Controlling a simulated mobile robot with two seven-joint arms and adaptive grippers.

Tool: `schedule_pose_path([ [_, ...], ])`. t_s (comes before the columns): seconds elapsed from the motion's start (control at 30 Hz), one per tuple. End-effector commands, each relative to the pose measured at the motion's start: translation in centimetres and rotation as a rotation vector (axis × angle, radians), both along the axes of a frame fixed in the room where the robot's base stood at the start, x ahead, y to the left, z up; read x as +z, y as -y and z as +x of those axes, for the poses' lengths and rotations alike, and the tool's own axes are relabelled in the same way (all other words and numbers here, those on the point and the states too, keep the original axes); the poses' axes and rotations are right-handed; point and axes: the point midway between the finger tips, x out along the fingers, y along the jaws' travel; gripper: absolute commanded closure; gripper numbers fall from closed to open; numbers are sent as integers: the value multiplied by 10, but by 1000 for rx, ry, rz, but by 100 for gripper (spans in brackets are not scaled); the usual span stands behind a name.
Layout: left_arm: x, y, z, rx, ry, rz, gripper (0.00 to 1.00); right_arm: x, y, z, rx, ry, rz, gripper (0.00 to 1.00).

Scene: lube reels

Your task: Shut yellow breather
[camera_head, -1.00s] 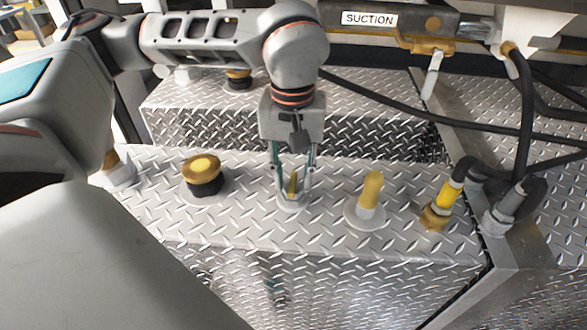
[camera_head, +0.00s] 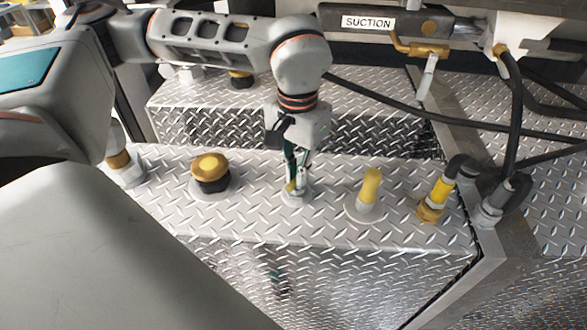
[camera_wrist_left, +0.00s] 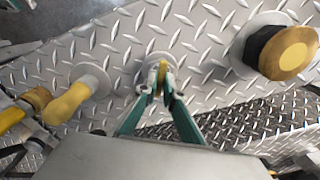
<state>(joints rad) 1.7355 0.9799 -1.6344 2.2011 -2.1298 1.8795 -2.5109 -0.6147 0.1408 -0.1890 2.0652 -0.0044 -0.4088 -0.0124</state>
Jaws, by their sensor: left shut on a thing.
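The yellow breather appears to be the small yellow handle (camera_head: 291,187) on a round grey base in the middle of the diamond-plate top. It also shows in the left wrist view (camera_wrist_left: 162,66), between the fingertips. My left gripper (camera_head: 296,186) points down from above and is shut on this yellow handle. Its green-edged fingers (camera_wrist_left: 161,95) meet at the handle in the left wrist view and hide part of it. My right gripper is in neither view.
A yellow-topped black cap (camera_head: 210,170) stands left of the gripper. A yellow fitting (camera_head: 370,188) stands close on the right. Further right are a yellow hose connector (camera_head: 438,199) and black hoses (camera_head: 513,120). A raised plate step (camera_head: 375,130) lies behind.

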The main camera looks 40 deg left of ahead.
Motion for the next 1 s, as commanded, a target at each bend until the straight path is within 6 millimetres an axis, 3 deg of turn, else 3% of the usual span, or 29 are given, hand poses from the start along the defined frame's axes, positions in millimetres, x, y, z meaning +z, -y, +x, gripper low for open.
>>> schedule_pose_path([
  [0.3,1,0,0,-23,0,0,100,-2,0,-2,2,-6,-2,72],
  [0.73,6,0,0,-513,1,1,100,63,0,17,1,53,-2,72],
  [1.0,0,0,0,-564,-1,-1,100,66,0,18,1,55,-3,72],
])
